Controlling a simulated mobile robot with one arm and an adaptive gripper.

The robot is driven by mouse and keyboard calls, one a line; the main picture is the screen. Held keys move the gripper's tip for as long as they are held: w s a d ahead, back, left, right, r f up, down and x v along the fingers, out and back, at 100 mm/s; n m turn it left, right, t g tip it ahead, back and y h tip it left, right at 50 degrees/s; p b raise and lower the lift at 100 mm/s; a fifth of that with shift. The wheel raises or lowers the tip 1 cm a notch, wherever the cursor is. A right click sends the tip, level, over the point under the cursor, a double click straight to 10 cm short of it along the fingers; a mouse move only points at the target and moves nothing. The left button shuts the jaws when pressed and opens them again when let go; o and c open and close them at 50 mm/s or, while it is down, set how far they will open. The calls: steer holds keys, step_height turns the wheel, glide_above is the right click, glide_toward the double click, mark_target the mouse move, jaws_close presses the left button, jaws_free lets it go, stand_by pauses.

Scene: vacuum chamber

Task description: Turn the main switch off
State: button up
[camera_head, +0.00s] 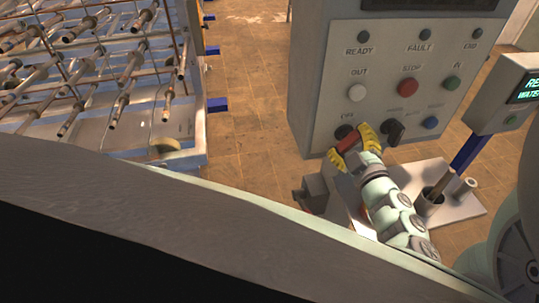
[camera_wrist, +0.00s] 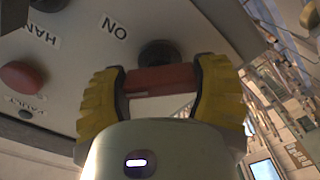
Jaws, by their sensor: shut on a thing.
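The main switch is a red handle (camera_head: 349,144) on a round black base, low on the left of the grey control panel (camera_head: 340,67). In the wrist view the red handle (camera_wrist: 162,79) lies between my gripper's yellow fingers, with its black base (camera_wrist: 158,54) behind. My gripper (camera_head: 351,145) is shut on the handle, with a finger at each end. In the wrist view, my gripper (camera_wrist: 163,80) hides part of the handle. An "ON" label (camera_wrist: 114,28) shows beside the base. The handle's exact setting is hard to tell.
A black selector knob (camera_head: 394,132) sits close to the right of my gripper, with a blue button (camera_head: 430,122) beyond. The red stop button (camera_head: 408,87) is above. A small screen box (camera_head: 510,94) stands at right. A rack of metal rods (camera_head: 90,70) stands at left.

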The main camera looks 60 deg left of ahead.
steer(key=n+b, duration=0.3)
steer(key=n, duration=0.1)
steer(key=shift+s+f, duration=0.1)
steer(key=shift+f, duration=0.15)
steer(key=shift+r+n+b, duration=0.15)
steer(key=shift+n+b, duration=1.8)
steer(key=shift+n, duration=0.25)
steer(key=o, duration=1.2)
steer(key=shift+r, duration=0.1)
steer(key=shift+v, duration=6)
